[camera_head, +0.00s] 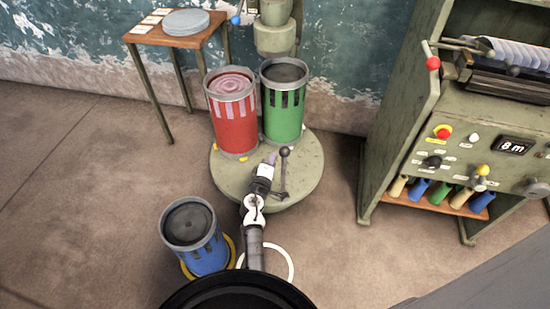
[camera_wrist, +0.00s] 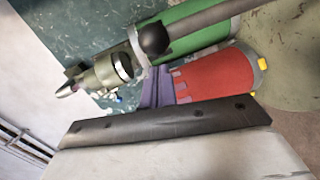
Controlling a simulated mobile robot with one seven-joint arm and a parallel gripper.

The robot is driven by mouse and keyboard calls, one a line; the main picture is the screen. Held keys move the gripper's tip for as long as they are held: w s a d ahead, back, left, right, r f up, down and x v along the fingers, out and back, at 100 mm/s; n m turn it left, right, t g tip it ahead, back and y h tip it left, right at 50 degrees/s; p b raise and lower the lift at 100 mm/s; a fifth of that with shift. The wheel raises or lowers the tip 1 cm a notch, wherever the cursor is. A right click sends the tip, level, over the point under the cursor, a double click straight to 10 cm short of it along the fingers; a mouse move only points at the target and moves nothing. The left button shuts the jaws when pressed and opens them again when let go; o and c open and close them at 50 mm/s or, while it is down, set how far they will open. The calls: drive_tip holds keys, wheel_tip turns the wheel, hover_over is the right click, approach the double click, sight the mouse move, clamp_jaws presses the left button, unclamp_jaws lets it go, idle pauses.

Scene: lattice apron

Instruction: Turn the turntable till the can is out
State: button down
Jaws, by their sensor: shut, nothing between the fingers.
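The turntable (camera_head: 305,185) is a round grey-green disc low on the floor. A red can (camera_head: 233,125) with a pink swirled top and a green can (camera_head: 284,115) with a dark top stand upright on its far part. A lever with a black knob (camera_head: 285,152) rises from the disc's near part. My gripper (camera_head: 271,160) is shut and empty, just left of the lever; I cannot tell if they touch. The wrist view shows the gripper's purple fingers (camera_wrist: 163,86), the knob (camera_wrist: 154,38), the red can (camera_wrist: 215,78) and the green can (camera_wrist: 195,28).
A grey-green machine head (camera_head: 276,38) stands behind the green can. A blue can (camera_head: 205,250) stands in a yellow ring at the front left, beside a white floor ring (camera_head: 290,262). A small table (camera_head: 185,40) is at the back left, a control cabinet (camera_head: 405,130) at the right.

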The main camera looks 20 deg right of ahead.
drive_tip(key=shift+w+d+f, duration=0.1)
drive_tip(key=shift+d, duration=0.55)
drive_tip(key=d, duration=0.8)
drive_tip(key=shift+s, duration=0.35)
